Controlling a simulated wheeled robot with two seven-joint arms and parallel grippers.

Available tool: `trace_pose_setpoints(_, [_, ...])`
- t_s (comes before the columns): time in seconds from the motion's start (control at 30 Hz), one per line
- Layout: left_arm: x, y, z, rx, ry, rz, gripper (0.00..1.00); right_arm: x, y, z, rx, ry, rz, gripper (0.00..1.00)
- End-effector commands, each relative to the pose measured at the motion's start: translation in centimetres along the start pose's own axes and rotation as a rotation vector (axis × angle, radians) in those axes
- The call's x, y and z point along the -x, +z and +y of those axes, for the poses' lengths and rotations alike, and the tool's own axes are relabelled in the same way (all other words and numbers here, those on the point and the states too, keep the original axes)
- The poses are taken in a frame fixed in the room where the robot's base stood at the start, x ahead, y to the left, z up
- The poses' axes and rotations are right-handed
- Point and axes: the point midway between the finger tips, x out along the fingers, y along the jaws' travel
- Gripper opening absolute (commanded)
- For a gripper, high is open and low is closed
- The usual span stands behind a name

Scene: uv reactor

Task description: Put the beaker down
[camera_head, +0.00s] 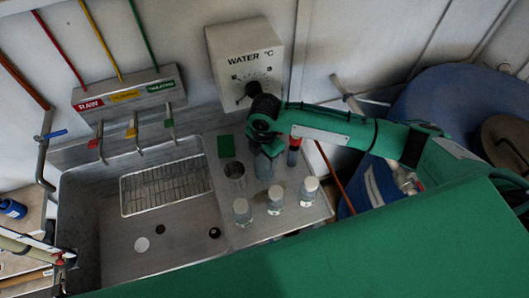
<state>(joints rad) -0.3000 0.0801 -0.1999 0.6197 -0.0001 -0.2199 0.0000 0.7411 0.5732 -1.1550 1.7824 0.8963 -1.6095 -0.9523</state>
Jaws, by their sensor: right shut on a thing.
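My right gripper (267,148) points down over the counter to the right of the sink. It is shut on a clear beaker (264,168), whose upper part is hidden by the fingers. The beaker looks upright and at or just above the counter; I cannot tell whether its base touches. My left gripper is not in view.
A clear glass vessel (235,171) stands left of the held beaker. Several white-capped bottles (276,197) stand in front, and a red-topped item (294,151) is close right. The sink (180,255) with a wire rack (166,188) lies left. A water dial box (246,62) is behind.

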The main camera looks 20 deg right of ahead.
Motion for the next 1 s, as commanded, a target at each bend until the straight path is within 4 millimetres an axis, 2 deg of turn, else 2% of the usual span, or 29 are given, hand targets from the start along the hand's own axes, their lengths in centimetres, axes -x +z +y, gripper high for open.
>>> trace_pose_setpoints(0.33, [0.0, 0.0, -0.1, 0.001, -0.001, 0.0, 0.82, -0.3, 0.0, 0.1, -0.001, 0.002, 0.0, 0.33])
trace_pose_setpoints(0.37, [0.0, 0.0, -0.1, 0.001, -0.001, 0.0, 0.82, -0.4, 0.0, 0.1, -0.001, 0.002, 0.0, 0.58])
trace_pose_setpoints(0.47, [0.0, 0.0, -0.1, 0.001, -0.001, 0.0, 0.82, -0.3, 0.0, 0.1, -0.001, 0.002, 0.0, 0.78])
trace_pose_setpoints(0.77, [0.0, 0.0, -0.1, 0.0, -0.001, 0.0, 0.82, -0.2, 0.0, 0.1, -0.001, 0.002, 0.0, 0.78])
trace_pose_setpoints(0.87, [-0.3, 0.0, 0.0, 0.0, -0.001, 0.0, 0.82, 0.4, 0.0, 0.1, 0.0, 0.004, 0.0, 0.78])
trace_pose_setpoints(1.0, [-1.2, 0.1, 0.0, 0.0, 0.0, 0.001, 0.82, 2.5, 0.0, 0.2, 0.0, 0.007, 0.0, 0.78])
